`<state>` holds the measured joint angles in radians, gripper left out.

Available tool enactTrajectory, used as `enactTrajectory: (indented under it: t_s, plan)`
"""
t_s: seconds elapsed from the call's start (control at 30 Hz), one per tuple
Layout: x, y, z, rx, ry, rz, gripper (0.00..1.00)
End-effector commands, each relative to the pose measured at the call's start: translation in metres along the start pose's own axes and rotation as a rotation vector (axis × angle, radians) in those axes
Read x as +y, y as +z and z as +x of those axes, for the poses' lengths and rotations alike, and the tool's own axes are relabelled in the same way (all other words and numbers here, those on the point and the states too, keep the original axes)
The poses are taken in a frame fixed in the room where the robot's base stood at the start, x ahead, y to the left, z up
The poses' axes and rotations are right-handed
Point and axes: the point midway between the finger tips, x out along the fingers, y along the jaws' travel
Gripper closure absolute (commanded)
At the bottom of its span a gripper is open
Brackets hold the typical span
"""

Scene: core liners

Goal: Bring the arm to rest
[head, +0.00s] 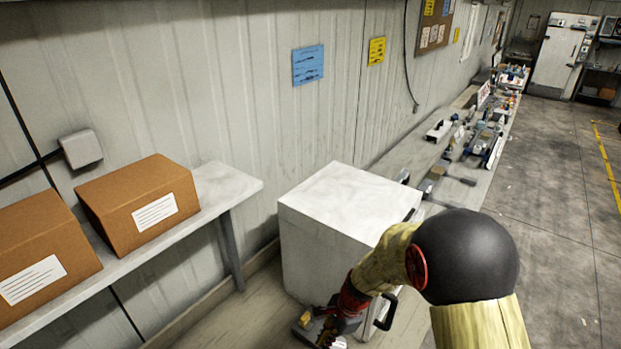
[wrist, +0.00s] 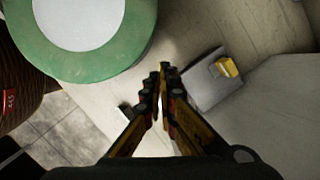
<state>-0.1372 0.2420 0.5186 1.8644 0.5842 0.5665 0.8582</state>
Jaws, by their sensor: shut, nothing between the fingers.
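My gripper (wrist: 164,72) is shut and empty in the wrist view, its two dark and yellow fingers together at the tips. In the head view my arm comes in from the lower right and bends down in front of the white cabinet; the wrist end is low by the cabinet's front, and the fingertips are hard to make out there. The gripper touches nothing that I can see.
The white cabinet (head: 345,205) stands close to my arm. A shelf (head: 228,188) with cardboard boxes (head: 140,205) is at left. A cluttered bench (head: 440,158) runs along the wall. A green-rimmed round thing (wrist: 140,35) is near the fingers. Open floor (head: 560,190) lies at right.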

Motion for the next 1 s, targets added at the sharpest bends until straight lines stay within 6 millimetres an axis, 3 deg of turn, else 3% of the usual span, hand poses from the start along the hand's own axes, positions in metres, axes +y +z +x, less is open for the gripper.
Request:
enactTrajectory:
  t_s: [0.2, 0.5, 0.8, 1.0]
  plan:
    - [0.060, 0.008, -0.067, 0.035, 0.056, -0.578, 1.00]
    - [0.141, 0.000, -0.138, 0.179, 0.099, -1.110, 1.00]
    - [0.207, -0.014, -0.175, 0.423, 0.075, -1.284, 1.00]
    - [0.223, -0.013, -0.194, 0.577, -0.017, -1.276, 1.00]
